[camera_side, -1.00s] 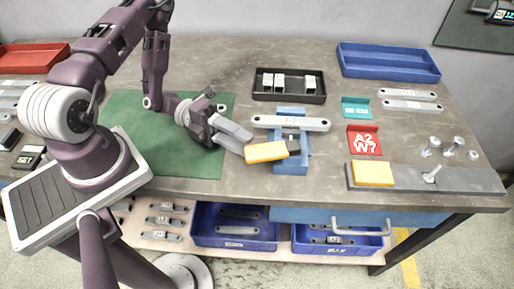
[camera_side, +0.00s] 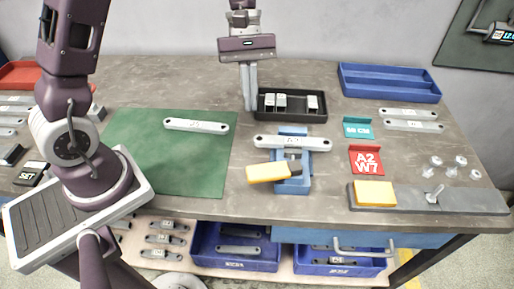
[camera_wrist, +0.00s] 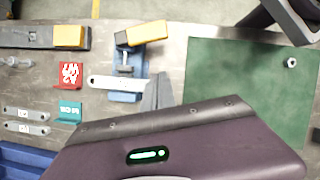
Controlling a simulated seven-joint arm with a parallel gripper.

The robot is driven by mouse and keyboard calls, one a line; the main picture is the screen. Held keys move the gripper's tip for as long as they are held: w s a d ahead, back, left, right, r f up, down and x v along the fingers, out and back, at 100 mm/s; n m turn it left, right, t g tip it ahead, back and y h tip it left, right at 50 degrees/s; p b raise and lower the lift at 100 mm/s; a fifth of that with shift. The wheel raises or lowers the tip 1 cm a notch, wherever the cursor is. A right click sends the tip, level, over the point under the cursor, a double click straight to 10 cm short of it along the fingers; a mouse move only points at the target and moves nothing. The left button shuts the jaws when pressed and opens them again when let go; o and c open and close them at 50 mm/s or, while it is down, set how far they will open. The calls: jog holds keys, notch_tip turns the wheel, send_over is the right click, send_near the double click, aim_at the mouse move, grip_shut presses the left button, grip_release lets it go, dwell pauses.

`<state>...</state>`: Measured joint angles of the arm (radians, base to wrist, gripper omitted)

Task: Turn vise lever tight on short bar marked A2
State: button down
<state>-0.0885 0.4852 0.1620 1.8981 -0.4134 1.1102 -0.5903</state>
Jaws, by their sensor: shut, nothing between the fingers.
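The blue vise (camera_side: 291,186) stands near the bench's front edge. A grey bar (camera_side: 270,141) lies across its top, its mark too small to read surely. The vise lever has a yellow grip (camera_side: 267,173) pointing left; in the wrist view the yellow grip (camera_wrist: 149,32) and bar (camera_wrist: 101,82) also show. Another bar (camera_side: 196,125) lies on the green mat. My gripper (camera_side: 250,108) is shut and empty, pointing down behind and left of the vise, apart from the lever. Its fingers also show in the wrist view (camera_wrist: 158,92).
A black tray (camera_side: 290,118) with white blocks is close to my gripper's right. A red sign (camera_side: 366,175) reading A2 W7, a teal sign (camera_side: 357,133) and a blue tray (camera_side: 390,97) stand right. The green mat (camera_side: 160,165) is mostly clear.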

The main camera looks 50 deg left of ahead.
aim_at(274, 171)
jog(key=s+d+f, duration=0.3)
jog(key=d+f, duration=0.3)
jog(key=f, duration=0.2)
jog(key=shift+s+d+f, duration=0.2)
jog(key=shift+d+f, duration=0.1)
jog(key=shift+s, duration=0.1)
